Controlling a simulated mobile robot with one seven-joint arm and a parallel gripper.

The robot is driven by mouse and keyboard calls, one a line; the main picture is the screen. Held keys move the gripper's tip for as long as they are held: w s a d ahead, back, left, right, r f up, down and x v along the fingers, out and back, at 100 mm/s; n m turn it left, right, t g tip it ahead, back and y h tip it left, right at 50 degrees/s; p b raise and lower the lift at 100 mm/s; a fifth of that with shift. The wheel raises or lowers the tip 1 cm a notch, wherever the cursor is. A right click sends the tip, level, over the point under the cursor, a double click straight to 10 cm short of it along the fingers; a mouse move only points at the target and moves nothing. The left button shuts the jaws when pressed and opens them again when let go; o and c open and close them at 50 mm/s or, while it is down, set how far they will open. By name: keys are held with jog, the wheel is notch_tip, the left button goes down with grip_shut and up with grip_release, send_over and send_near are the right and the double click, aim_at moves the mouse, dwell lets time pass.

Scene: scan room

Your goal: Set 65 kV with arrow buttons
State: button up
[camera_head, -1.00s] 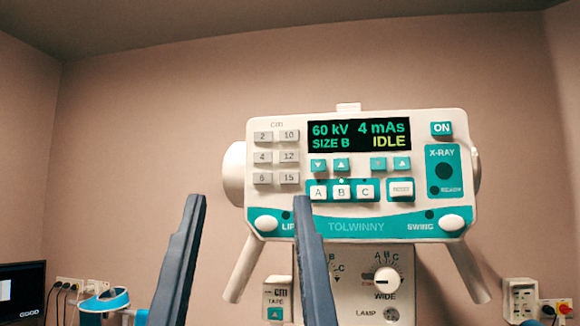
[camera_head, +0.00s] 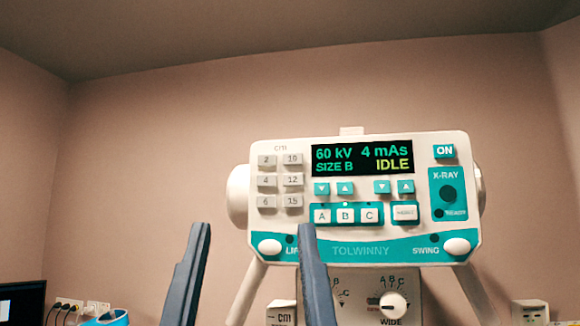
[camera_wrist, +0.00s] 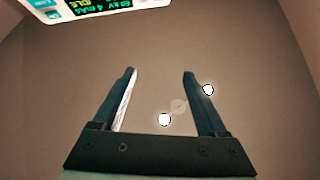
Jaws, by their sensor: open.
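The white and teal control panel (camera_head: 270,225) faces me right of centre in the head view. Its display (camera_head: 362,157) reads 60 kV, 4 mAs, SIZE B and IDLE. Under the kV reading are a down arrow button (camera_head: 321,188) and an up arrow button (camera_head: 345,188). A second arrow pair (camera_head: 394,187) sits under the mAs reading. My gripper (camera_head: 252,230) is open and empty, its right finger overlapping the panel's lower left in the picture. In the wrist view my gripper (camera_wrist: 159,72) is open against bare wall, and the panel's edge (camera_wrist: 75,12) shows at upper left.
The panel also has cm buttons (camera_head: 280,180), A B C buttons (camera_head: 345,215), an ON button (camera_head: 444,151) and an X-RAY section (camera_head: 448,194). A knob (camera_head: 393,305) is below. A dark monitor (camera_head: 22,303) stands at lower left. The wall left of the panel is clear.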

grip_shut()
dwell(1.7)
